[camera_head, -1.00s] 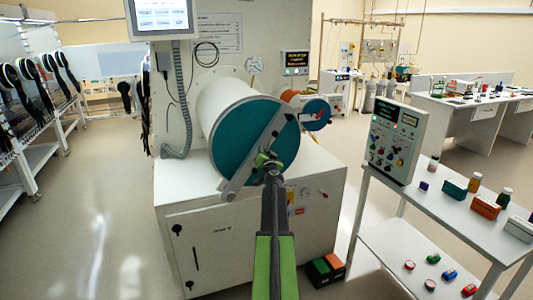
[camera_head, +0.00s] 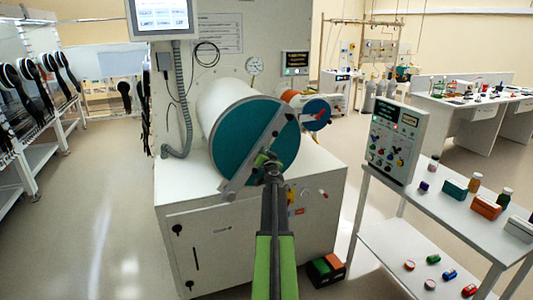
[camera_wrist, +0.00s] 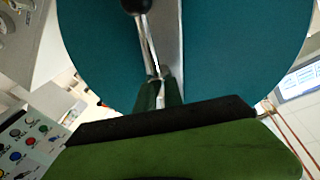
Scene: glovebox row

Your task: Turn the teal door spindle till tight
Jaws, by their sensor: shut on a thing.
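The large round teal door (camera_head: 232,138) closes the front end of a white cylinder on the white cabinet. A grey bar (camera_head: 249,152) lies slantwise across the door, from upper right to lower left. In the wrist view the teal door (camera_wrist: 95,45) fills most of the picture. A thin metal spindle handle (camera_wrist: 147,45) with a black ball end runs down to my gripper (camera_wrist: 158,95). The spindle's hub is hidden behind my gripper.
A control panel (camera_head: 393,143) stands on a white shelf table (camera_head: 450,205) at right, with small bottles and boxes. Floor at left is clear.

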